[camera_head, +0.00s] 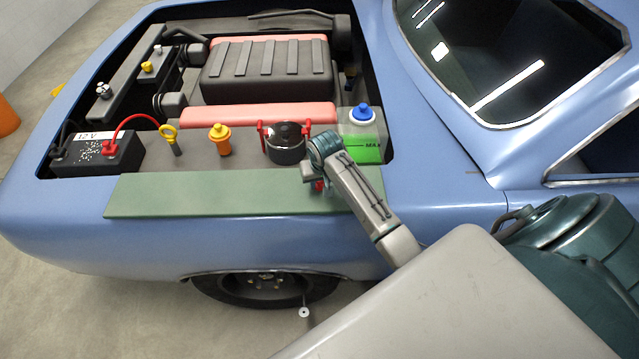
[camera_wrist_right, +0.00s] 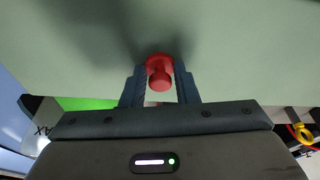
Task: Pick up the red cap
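In the right wrist view the red cap (camera_wrist_right: 160,74) shows a round flange and a smaller knob facing the camera. My right gripper (camera_wrist_right: 161,80) has its two dark fingers on either side of the cap, very close to it. I cannot tell whether they touch it. In the head view my right gripper (camera_head: 313,178) is low over the mat's right part. My left gripper is not in view.
Behind the mat stand a battery (camera_head: 98,153), a yellow dipstick (camera_head: 171,138), an orange cap (camera_head: 220,139), a dark pot with red handles (camera_head: 286,143) and a blue-capped bottle with green fluid (camera_head: 362,136). The mat's left part is clear.

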